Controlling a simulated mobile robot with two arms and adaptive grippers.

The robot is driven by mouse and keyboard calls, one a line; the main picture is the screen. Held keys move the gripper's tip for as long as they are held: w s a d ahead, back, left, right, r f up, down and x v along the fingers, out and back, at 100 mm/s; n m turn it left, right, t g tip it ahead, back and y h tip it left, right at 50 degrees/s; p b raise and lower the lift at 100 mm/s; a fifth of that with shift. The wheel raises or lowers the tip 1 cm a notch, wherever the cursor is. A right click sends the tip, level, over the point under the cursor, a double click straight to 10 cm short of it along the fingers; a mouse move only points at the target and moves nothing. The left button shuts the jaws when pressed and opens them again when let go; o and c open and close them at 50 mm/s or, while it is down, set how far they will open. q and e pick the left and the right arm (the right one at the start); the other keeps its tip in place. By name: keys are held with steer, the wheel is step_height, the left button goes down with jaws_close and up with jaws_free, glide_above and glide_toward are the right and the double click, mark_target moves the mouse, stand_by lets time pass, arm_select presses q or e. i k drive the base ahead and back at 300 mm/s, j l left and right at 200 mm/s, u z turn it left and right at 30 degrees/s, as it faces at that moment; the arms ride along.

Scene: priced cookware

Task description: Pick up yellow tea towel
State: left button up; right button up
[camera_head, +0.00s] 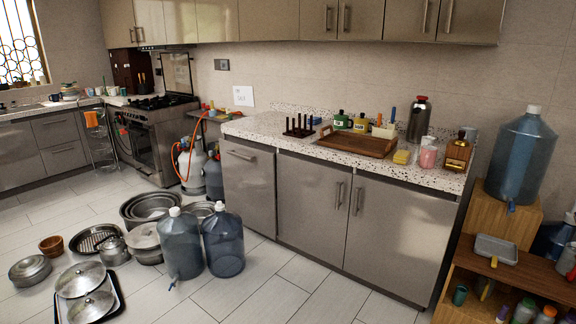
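I cannot make out a tea towel that is clearly yellow. A small orange cloth-like item (91,119) hangs at the rack by the far left counter, left of the oven; it is too small to tell what it is. A small yellow block (401,157), like a sponge, lies on the speckled counter (273,129) right of the wooden tray (357,143). Neither of my grippers shows in the head view.
Large blue water bottles (223,243) and several metal pots, such as a wide pot (150,207), crowd the floor before the cabinets. A wooden shelf (512,222) stands at right. Tiled floor (285,290) at front centre is clear.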

mark_target(402, 157)
steer(key=i+j, duration=0.1)
steer(key=i, duration=0.75)
steer(key=i+j+z, duration=0.1)
steer(key=i, duration=0.8)
steer(key=i+j, duration=0.15)
steer(key=i, duration=0.7)
